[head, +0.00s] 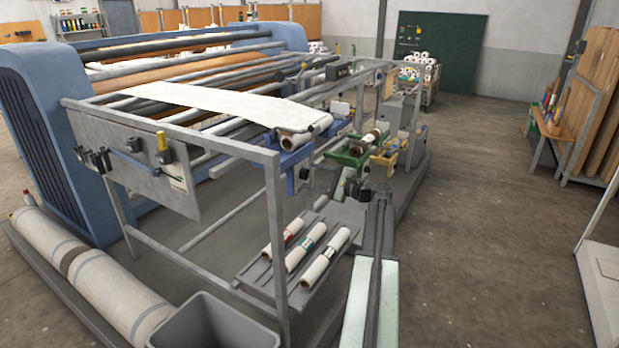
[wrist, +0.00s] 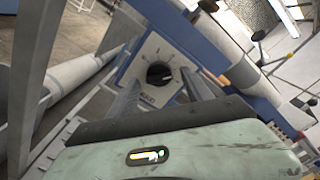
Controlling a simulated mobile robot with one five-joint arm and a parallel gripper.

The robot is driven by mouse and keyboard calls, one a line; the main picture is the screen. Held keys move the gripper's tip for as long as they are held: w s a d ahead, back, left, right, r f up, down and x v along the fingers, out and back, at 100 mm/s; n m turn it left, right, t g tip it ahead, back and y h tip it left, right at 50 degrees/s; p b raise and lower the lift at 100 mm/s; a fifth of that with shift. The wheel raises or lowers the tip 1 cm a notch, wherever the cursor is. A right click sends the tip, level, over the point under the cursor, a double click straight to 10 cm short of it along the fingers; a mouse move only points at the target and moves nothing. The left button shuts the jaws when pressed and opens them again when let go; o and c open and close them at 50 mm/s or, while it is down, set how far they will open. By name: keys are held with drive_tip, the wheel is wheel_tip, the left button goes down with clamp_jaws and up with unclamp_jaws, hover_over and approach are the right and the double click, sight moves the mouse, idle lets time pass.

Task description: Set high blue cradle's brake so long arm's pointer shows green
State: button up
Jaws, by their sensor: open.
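The blue cradle (head: 291,158) stands high at the end of the press frame, with a white roll on it. In the wrist view, its blue body (wrist: 205,60) carries a pale plate with a round black knob (wrist: 159,74) and small marks around it. My gripper (wrist: 162,90) is open and empty; its two fingers point at the plate, with the knob showing between and beyond them. I cannot tell whether they touch it. In the head view, my gripper (head: 338,188) is just right of the blue cradle. The long arm's pointer and its colour cannot be made out.
A low rack (head: 262,272) with several rolls lies below. A grey bin (head: 215,325) stands in front.

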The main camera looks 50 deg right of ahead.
drive_tip(key=shift+w+a, duration=0.15)
drive_tip(key=shift+w, duration=0.35)
clamp_jaws()
